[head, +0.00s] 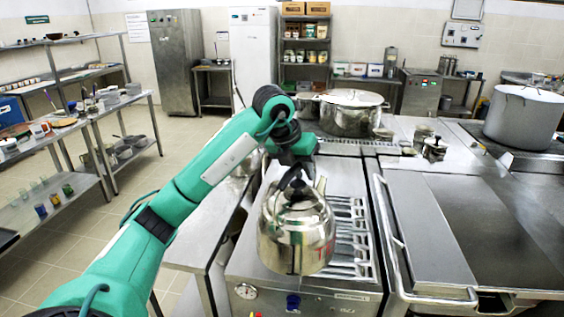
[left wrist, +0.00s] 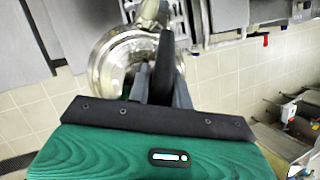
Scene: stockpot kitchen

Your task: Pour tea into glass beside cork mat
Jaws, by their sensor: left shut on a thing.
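A shiny steel kettle (head: 296,232) with a black handle hangs upright in front of the stove's left side. My left gripper (head: 293,178) is shut on its handle from above. In the left wrist view the kettle (left wrist: 112,62) shows behind the dark fingers (left wrist: 155,85). Whether its base touches anything is not clear. Small glasses, blue (head: 41,210) and green (head: 68,190) among them, stand on the low shelf at left. A flat brown round thing (head: 64,122) lies on the shelf above; I cannot tell if it is the cork mat. My right gripper is out of view.
The stove grate (head: 352,235) lies right of the kettle, with a steel counter (head: 436,225) beyond it. A large pot (head: 350,115) stands behind, another (head: 525,115) at far right. Metal shelves (head: 95,125) line the left. Tiled floor (head: 120,190) between is open.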

